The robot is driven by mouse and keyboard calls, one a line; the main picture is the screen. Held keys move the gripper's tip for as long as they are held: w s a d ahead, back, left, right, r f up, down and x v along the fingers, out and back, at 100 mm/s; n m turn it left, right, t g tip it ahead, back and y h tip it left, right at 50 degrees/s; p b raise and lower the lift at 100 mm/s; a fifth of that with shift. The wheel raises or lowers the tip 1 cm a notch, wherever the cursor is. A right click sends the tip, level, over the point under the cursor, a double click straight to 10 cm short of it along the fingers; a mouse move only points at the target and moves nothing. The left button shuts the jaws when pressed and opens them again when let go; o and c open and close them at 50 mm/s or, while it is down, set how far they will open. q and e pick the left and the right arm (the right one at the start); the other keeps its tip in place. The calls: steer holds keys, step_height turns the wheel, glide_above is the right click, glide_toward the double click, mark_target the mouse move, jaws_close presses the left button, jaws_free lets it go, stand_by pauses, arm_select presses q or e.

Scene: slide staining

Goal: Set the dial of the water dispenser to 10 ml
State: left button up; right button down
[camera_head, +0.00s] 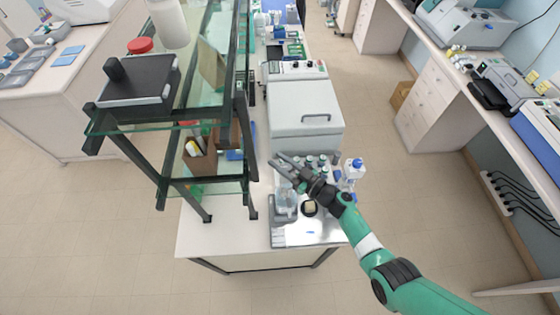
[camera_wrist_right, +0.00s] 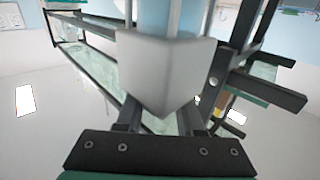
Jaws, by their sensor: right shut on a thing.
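The water dispenser is probably the white device with a blue cap (camera_head: 352,170), standing upright at the right side of the bench, beside my right wrist. Its dial and setting are too small to read. My right gripper (camera_head: 277,164) reaches left over the bench towards the shelf. In the right wrist view, a white block with a pale blue stem (camera_wrist_right: 165,75) fills the space in front of the shut fingers. I cannot tell whether it is part of the dispenser. What the fingertips hold is not clear in the head view. My left gripper is out of view.
A dark-framed glass shelf (camera_head: 245,90) stands just left of my right gripper. A large white box with a lid (camera_head: 305,105) sits behind it. Several small bottles (camera_head: 322,160), a clear container (camera_head: 286,203) and a metal tray (camera_head: 312,237) crowd the bench near the arm.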

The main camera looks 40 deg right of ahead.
steer(key=c, duration=0.5)
jaws_free()
steer(key=shift+s, duration=0.1)
steer(key=v, duration=1.1)
steer(key=shift+s, duration=0.2)
